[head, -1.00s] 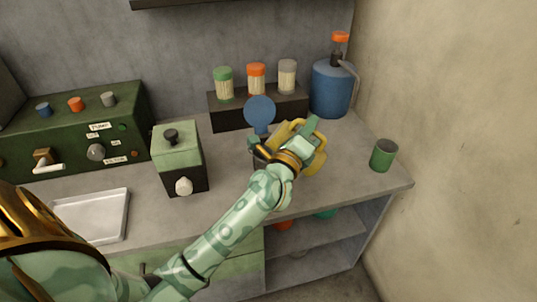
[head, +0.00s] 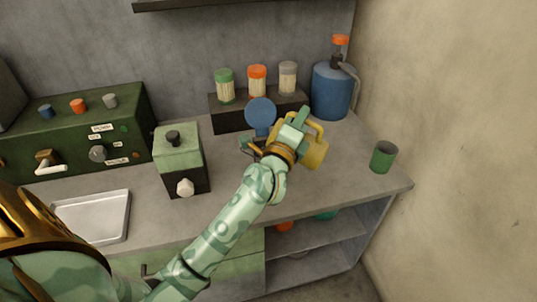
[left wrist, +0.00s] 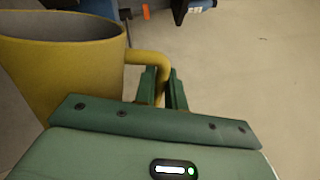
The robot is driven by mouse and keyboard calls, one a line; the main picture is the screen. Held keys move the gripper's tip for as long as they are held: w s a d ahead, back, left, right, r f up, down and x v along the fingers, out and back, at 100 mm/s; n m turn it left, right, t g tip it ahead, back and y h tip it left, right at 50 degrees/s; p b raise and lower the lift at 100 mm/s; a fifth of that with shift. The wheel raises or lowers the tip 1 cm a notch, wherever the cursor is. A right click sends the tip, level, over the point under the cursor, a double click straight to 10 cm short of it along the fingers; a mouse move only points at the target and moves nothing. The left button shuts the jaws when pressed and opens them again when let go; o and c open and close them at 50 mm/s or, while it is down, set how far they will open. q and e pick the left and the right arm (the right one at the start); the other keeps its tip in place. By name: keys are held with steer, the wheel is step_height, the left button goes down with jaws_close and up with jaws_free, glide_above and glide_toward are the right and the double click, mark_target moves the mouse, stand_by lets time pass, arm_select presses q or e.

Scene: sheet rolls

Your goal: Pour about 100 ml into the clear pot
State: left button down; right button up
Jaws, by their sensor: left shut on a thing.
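A yellow jug (head: 315,152) with a loop handle is held above the right part of the counter. My left gripper (head: 292,124) is shut on its handle. In the left wrist view the jug (left wrist: 62,75) fills the upper left, with its handle between my gripper's fingers (left wrist: 163,90). The inside below the rim is dark and I cannot tell how full it is. I cannot make out the clear pot; my gripper and wrist cover the counter left of the jug. A blue disc (head: 260,113) on a short stem stands just behind there. My right gripper is not in view.
A dark block with three capped jars (head: 257,83) stands at the back. A blue canister (head: 332,90) is behind right. A green cup (head: 383,157) is near the right edge. A green-black box (head: 180,160) with a white knob stands left. The counter before the cup is clear.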

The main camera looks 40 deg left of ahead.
mark_target(291, 111)
arm_select(q)
steer(key=shift+s+a+r+n+y, duration=0.15)
steer(key=shift+a+r+n+y, duration=0.35)
steer(key=shift+a+n, duration=0.5)
steer(key=shift+s+a+r+n+b, duration=0.1)
steer(key=shift+a+r+n+b, duration=0.2)
steer(key=shift+n, duration=0.3)
steer(key=shift+d+m, duration=0.3)
steer(key=shift+d, duration=0.05)
steer(key=d+f+m, duration=0.1)
steer(key=d+m+h+p, duration=0.1)
steer(key=m, duration=0.1)
steer(key=shift+w+d+f, duration=0.25)
steer(key=shift+w+f, duration=0.1)
steer(key=shift+d+f+m, duration=0.1)
steer(key=shift+f+m, duration=0.2)
steer(key=shift+m, duration=0.1)
